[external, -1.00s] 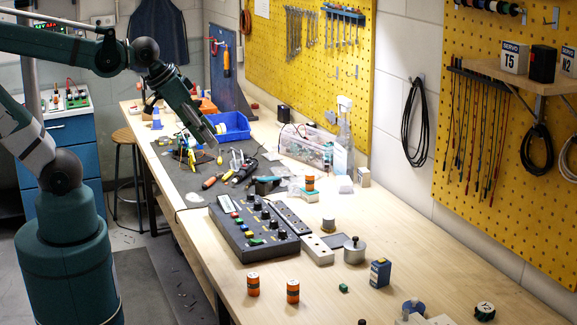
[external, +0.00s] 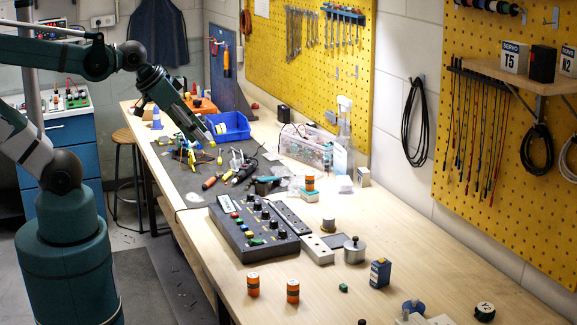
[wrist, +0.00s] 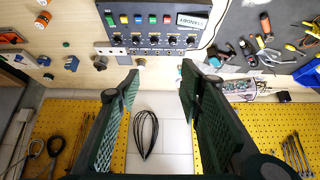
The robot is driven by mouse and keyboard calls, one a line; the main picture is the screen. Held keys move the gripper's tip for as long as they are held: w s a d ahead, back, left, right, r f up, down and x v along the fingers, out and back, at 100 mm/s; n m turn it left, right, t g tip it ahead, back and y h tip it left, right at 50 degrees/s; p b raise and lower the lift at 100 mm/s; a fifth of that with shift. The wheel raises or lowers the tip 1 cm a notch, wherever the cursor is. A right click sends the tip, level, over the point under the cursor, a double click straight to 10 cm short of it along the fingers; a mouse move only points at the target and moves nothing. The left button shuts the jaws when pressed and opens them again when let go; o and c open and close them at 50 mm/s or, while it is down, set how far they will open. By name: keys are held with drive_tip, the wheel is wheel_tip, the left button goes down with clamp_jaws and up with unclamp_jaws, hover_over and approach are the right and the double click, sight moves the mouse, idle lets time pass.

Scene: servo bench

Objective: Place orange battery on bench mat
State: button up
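Two orange batteries with dark bands stand upright on the near end of the wooden bench, a left one (external: 253,285) and a right one (external: 293,291). A third orange battery (external: 310,183) stands on a small box farther back. The wrist view shows an orange battery (wrist: 43,19) at its upper left. The dark grey bench mat (external: 187,187) covers the far left of the bench and shows at the upper right of the wrist view (wrist: 240,28). My gripper (wrist: 160,72) is open with nothing between its fingers. In the external view it hangs above the mat, far from the near batteries.
A black control box (external: 252,228) with knobs sits mid-bench. Tools crowd the mat, near a blue bin (external: 230,126) and a clear bin (external: 305,150). A metal weight (external: 354,252) and a blue block (external: 380,273) stand at the right. The mat's near left corner looks clear.

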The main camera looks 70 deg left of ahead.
drive_tip(key=shift+d, duration=0.1)
drive_tip(key=m+g+h+b, duration=0.4)
drive_tip(key=m+g, duration=0.1)
drive_tip(key=m, duration=0.8)
hover_over(292, 281)
drive_tip(key=s+a, duration=0.1)
drive_tip(key=a, duration=0.1)
wheel_tip(292, 281, down, 22)
drive_tip(key=shift+s, duration=0.1)
drive_tip(key=shift+f, duration=0.15)
drive_tip(key=shift+x, duration=1.15)
drive_tip(key=shift+f, duration=0.1)
drive_tip(key=shift+b+x, duration=0.45)
drive_tip(key=shift+x, duration=2.05)
